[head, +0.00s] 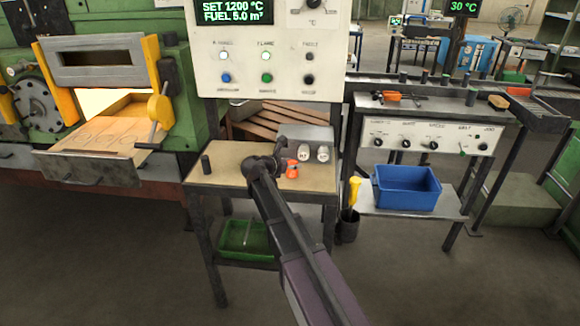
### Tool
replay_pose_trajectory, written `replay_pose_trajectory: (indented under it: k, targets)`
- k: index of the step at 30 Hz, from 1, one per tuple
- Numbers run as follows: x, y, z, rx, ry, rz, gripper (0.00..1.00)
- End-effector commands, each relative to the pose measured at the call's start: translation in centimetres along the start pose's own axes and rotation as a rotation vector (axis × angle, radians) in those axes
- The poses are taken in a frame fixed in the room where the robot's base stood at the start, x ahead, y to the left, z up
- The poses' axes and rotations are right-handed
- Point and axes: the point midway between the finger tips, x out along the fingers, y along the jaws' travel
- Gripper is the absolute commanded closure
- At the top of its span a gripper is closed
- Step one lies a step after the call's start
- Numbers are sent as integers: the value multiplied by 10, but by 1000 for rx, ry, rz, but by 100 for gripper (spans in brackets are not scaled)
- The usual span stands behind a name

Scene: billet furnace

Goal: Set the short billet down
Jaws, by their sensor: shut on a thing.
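My gripper (279,158) is over the tan-topped table (232,178), near its back middle. It is shut on the short billet, but my own wrist and arm hide the fingertips and most or all of that billet. I cannot tell whether the billet touches the tabletop. A dark upright cylinder (205,164) stands on the table's left part, apart from my gripper.
An orange object (292,170) and two light marked pieces (304,152) are close right of my gripper. The furnace tray (96,158) is at left. A blue bin (406,187) is at right. The table's front left is clear.

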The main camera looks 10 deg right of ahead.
Motion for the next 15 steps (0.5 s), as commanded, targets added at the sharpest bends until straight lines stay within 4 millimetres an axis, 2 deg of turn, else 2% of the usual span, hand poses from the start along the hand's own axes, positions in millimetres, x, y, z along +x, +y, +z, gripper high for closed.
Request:
replay_pose_trajectory:
  k: [9, 10, 12, 13, 15]
  targets:
    - [1, 0, -3, -1, -2, 0, 100]
    - [1, 0, -2, 0, 0, 0, 36]
    - [1, 0, -2, 0, 0, 0, 15]
    - [1, 0, -2, 0, 0, 0, 11]
    - [1, 0, -2, 0, 0, 0, 11]
